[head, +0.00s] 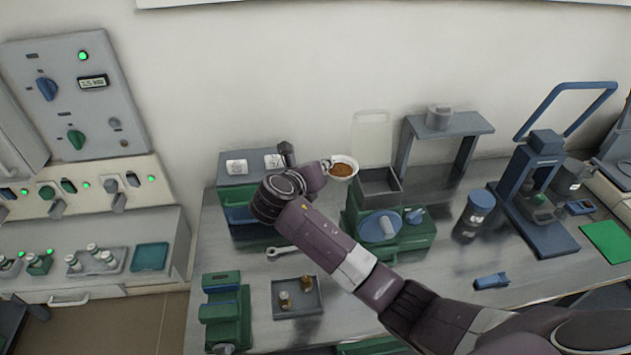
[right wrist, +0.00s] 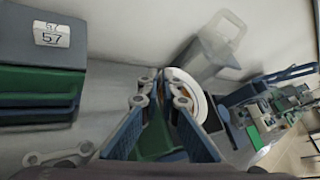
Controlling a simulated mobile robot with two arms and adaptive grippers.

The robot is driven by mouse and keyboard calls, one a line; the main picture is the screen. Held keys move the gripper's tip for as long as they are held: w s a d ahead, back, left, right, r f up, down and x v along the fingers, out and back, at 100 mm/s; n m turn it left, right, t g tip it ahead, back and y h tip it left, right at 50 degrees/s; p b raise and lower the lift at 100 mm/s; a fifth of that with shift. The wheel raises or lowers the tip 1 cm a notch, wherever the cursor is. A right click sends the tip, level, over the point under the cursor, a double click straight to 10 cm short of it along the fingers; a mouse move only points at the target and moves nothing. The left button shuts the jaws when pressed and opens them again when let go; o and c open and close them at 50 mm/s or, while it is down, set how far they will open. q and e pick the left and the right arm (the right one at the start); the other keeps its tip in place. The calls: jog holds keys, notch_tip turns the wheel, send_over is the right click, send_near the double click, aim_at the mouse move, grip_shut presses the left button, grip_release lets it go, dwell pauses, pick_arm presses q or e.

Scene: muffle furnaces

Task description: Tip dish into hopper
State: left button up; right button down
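A small white dish (head: 342,170) with orange-brown material in it is held in the air in the head view, just left of the hopper. My right gripper (head: 326,165) is shut on the dish's left rim. In the right wrist view the dish (right wrist: 204,104) shows beyond the fingers (right wrist: 158,82), partly hidden by them. My left gripper is not in view.
A drawer box (head: 238,184) labelled 57 stands to the left.

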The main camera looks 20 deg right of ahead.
aim_at(334, 160)
jog(key=shift+w+d+r, duration=0.55)
jog(key=shift+d, duration=0.1)
jog(key=shift+w+d+p, duration=0.35)
jog(key=shift+d+p, duration=0.05)
jog(key=shift+f, duration=0.3)
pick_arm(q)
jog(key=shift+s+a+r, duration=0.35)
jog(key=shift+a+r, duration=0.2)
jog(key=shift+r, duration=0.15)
pick_arm(e)
jog(key=shift+s+d+f+m, duration=0.1)
jog(key=shift+f+m, duration=0.15)
jog(key=shift+f, duration=0.35)
jog(key=shift+s+d+f+m, duration=0.1)
jog(key=shift+f+m, duration=0.15)
jog(key=shift+f, duration=0.3)
jog(key=shift+s+d+r+m+t+y, duration=0.15)
jog(key=shift+s+r+m+t+y, duration=0.1)
jog(key=shift+r+m+t+y, duration=0.25)
